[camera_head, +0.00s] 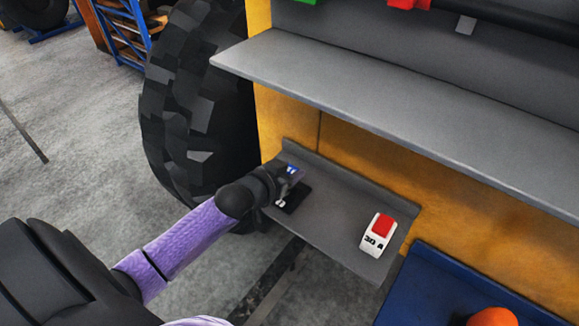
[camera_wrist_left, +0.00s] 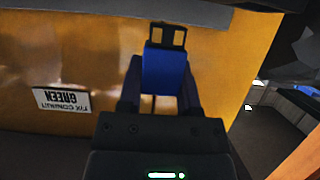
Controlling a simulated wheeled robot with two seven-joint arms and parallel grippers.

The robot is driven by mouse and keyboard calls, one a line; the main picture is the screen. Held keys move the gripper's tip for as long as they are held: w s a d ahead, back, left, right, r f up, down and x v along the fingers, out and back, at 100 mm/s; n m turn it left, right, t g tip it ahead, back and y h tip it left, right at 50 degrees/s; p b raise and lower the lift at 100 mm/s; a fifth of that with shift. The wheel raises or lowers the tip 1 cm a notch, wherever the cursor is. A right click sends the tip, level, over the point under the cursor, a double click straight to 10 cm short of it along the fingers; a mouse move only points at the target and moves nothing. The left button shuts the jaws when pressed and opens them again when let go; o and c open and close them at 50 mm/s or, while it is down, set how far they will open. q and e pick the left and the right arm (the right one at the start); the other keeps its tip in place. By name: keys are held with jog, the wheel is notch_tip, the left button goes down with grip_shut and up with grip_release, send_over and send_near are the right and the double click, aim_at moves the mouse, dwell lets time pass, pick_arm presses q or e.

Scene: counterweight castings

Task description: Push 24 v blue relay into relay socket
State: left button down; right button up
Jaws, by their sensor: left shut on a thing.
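The blue relay (camera_wrist_left: 168,72) is held between the fingers of my left gripper (camera_wrist_left: 160,88). In the head view only a small blue and white patch of the relay (camera_head: 291,169) shows at the fingertips of my left gripper (camera_head: 282,178). A black base (camera_head: 293,196), which looks like the relay socket, lies on the small grey shelf (camera_head: 335,212) just below the gripper and is partly hidden by it. A dark frame shows beyond the relay in the wrist view; I cannot tell whether the relay touches the socket. My right gripper is out of view.
A white block with a red top (camera_head: 378,234) marked "30 A" stands at the shelf's right end. A wide grey ledge (camera_head: 400,110) overhangs above. A large tyre (camera_head: 195,110) is at the left. A blue tray (camera_head: 425,285) with an orange object (camera_head: 492,318) is lower right.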

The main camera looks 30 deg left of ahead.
pick_arm(q)
jog(key=shift+f, duration=0.5)
jog(key=shift+r, duration=0.1)
dwell(0.3)
jog(key=shift+p, duration=0.45)
dwell(0.6)
dwell(0.5)
